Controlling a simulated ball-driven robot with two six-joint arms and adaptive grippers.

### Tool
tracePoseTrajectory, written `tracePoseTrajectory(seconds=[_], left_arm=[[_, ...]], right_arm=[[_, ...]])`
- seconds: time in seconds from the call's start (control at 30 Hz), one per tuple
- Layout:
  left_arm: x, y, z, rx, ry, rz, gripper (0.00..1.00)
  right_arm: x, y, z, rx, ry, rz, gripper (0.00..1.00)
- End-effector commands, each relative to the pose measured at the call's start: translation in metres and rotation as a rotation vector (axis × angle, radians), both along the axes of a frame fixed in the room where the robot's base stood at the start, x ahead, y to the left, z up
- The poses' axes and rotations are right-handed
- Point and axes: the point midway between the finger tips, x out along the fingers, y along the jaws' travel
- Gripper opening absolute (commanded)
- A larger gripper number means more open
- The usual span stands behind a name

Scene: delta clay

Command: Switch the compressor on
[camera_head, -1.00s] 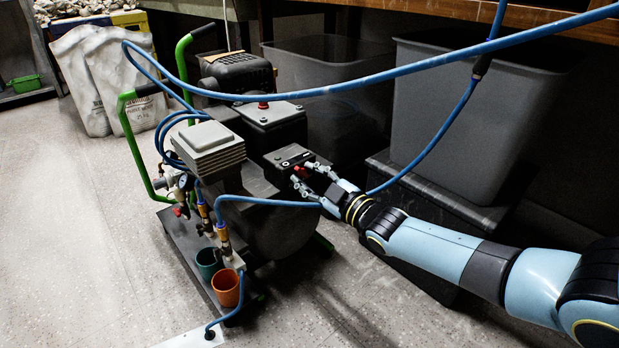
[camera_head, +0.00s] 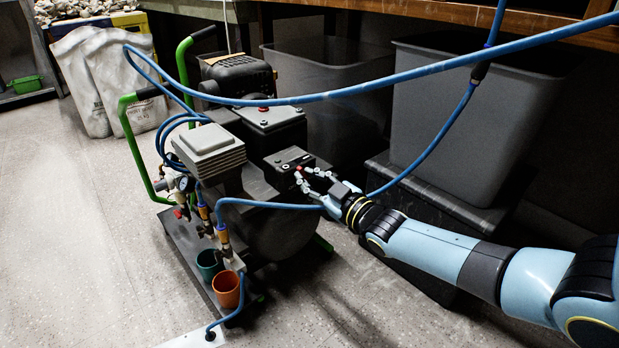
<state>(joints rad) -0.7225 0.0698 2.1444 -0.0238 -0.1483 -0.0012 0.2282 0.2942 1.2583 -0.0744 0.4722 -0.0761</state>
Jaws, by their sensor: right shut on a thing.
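The compressor (camera_head: 262,185) stands in the middle of the view, a dark machine with a ribbed grey block and green handles. On its right side is a black switch box (camera_head: 289,158) with a small red knob (camera_head: 298,176) at its front. My right gripper (camera_head: 303,176) reaches in from the right, its fingertips at the knob and shut on it. The fingers partly hide the knob and the box's front. My left gripper is not in view.
A blue hose (camera_head: 330,93) hangs across the view above the compressor and my right arm. Grey bins (camera_head: 470,120) stand behind on the right. Orange (camera_head: 226,289) and green cups sit at the compressor's front. The floor at left is clear.

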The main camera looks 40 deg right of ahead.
Motion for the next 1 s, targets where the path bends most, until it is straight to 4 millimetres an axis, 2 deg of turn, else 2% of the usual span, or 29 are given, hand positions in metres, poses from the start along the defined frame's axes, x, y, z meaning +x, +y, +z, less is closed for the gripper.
tracePoseTrajectory(seconds=[1.0], left_arm=[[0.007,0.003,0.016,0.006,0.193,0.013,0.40]], right_arm=[[0.000,-0.007,-0.001,0.927,0.075,-0.001,0.00]])
